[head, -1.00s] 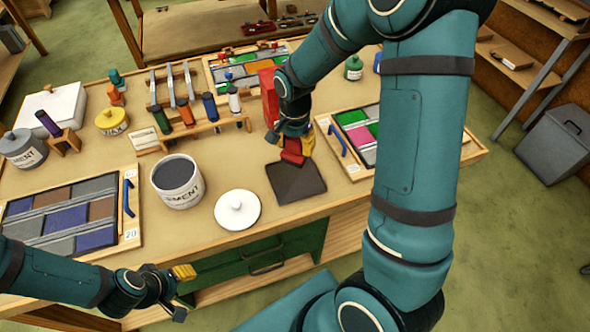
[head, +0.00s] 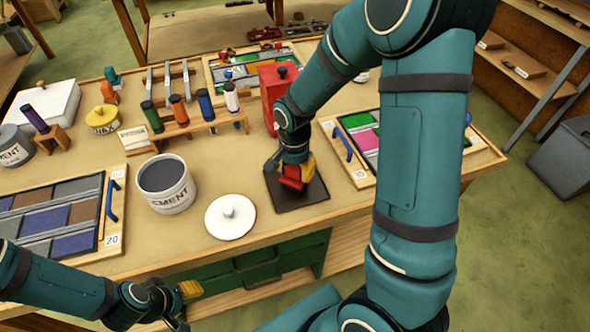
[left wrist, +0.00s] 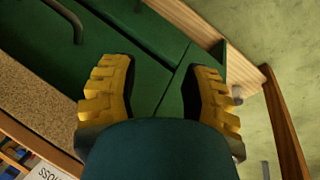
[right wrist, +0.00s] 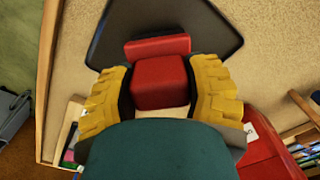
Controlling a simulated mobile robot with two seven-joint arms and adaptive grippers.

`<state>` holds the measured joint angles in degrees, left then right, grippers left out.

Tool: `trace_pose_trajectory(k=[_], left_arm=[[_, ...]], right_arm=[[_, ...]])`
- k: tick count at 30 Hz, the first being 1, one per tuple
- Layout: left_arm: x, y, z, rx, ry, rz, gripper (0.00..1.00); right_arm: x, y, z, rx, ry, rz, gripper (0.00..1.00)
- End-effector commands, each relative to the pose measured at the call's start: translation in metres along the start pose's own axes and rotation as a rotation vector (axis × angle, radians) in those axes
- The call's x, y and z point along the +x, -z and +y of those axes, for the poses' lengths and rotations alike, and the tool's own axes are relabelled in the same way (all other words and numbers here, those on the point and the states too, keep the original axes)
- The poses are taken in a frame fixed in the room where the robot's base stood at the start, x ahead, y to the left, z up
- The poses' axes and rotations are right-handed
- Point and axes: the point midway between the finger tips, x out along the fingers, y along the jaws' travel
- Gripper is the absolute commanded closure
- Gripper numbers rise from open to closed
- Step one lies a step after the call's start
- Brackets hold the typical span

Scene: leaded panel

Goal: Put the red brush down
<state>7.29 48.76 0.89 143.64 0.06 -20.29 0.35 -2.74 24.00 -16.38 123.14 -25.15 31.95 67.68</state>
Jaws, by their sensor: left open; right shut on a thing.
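The red brush (right wrist: 160,82) is between the yellow fingers of my right gripper (right wrist: 160,95), which is shut on it. In the head view the red brush (head: 291,183) is low over the dark square mat (head: 304,201), within its outline; I cannot tell whether it touches the mat. The mat also shows in the right wrist view (right wrist: 112,32). My right gripper (head: 298,172) points down at the mat. My left gripper (head: 186,303) is open and empty in front of the table's front edge; the left wrist view (left wrist: 158,95) shows its fingers apart.
A white lid (head: 230,217) lies left of the mat, and the open cement pot (head: 166,184) stands beyond it. A red box (head: 270,90) stands behind the mat. A panel with a blue handle (head: 343,142) lies to the right. A rack of coloured bottles (head: 200,127) stands behind the pot.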

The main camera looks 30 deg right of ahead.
Motion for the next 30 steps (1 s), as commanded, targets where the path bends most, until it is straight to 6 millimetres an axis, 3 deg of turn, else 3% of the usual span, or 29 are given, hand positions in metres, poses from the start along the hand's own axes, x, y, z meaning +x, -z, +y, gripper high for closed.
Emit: trace_pose_trajectory(k=[5, 6, 8, 9, 20, 30], left_arm=[[0.003, -0.001, -0.001, 0.0, 0.0, -0.002, 0.53], [0.003, -0.001, -0.001, 0.0, 0.0, -0.003, 0.53], [0.002, -0.001, -0.001, 0.0, 0.0, -0.002, 0.53], [0.002, -0.001, -0.001, 0.0, 0.0, -0.002, 0.53], [0.0, 0.0, 0.0, 0.0, 0.0, -0.001, 0.53], [-0.034, 0.014, 0.013, -0.009, 0.003, 0.029, 0.53]], right_arm=[[0.004, 0.0, 0.0, 0.0, 0.0, 0.0, 0.77], [0.004, 0.0, 0.0, 0.001, 0.0, 0.0, 0.43], [0.003, 0.0, 0.0, 0.001, 0.0, 0.0, 0.22], [0.003, 0.0, 0.0, 0.001, 0.0, 0.0, 0.18], [0.0, 0.0, 0.0, 0.001, 0.0, 0.0, 0.18], [-0.047, 0.011, -0.001, 0.0, 0.0, 0.001, 0.18]])
